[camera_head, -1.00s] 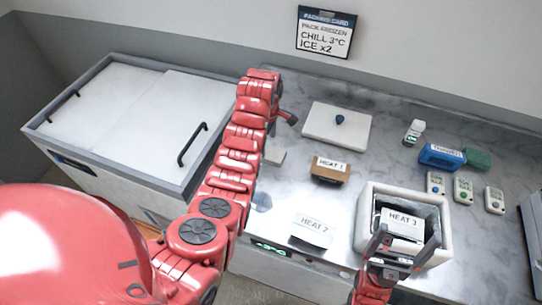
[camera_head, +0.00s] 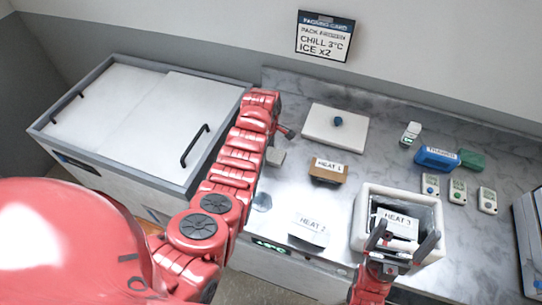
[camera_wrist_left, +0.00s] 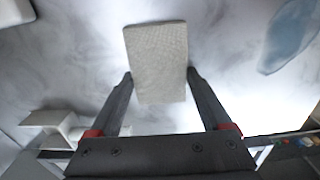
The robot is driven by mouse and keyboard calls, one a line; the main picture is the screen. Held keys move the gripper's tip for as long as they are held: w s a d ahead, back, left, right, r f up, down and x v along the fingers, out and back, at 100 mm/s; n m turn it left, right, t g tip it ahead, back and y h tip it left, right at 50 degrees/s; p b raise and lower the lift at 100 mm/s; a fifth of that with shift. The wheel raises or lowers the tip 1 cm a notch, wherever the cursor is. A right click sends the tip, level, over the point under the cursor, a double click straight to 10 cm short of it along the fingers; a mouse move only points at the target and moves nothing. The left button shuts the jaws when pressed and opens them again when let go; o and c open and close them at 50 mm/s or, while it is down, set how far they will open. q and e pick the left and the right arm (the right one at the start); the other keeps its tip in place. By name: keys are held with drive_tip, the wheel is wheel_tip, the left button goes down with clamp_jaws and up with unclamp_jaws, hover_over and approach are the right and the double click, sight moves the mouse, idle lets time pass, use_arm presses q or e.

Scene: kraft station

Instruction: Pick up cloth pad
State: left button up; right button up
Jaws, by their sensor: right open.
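The cloth pad (camera_wrist_left: 158,50) is a small, pale grey-beige rectangle with a woven surface. My left gripper (camera_wrist_left: 160,75) is open in the left wrist view, with one finger on each side of the pad's near end. I cannot tell whether the fingers touch it. In the head view my left fingers are mostly hidden by the arm. My right gripper (camera_head: 402,240) is open in front of the HEAT 3 pack in the white box.
The open white box (camera_head: 361,222) holds the HEAT 3 pack (camera_head: 396,222). HEAT 1 (camera_head: 328,172) and HEAT 2 (camera_head: 309,232) packs lie nearby. A white lid (camera_head: 318,119) with a blue knob lies behind. Small devices and blue and green packs stand right. A chest (camera_head: 165,110) stands left.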

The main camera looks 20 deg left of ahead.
sight(268, 152)
use_arm(q)
drive_tip(key=c, duration=0.3)
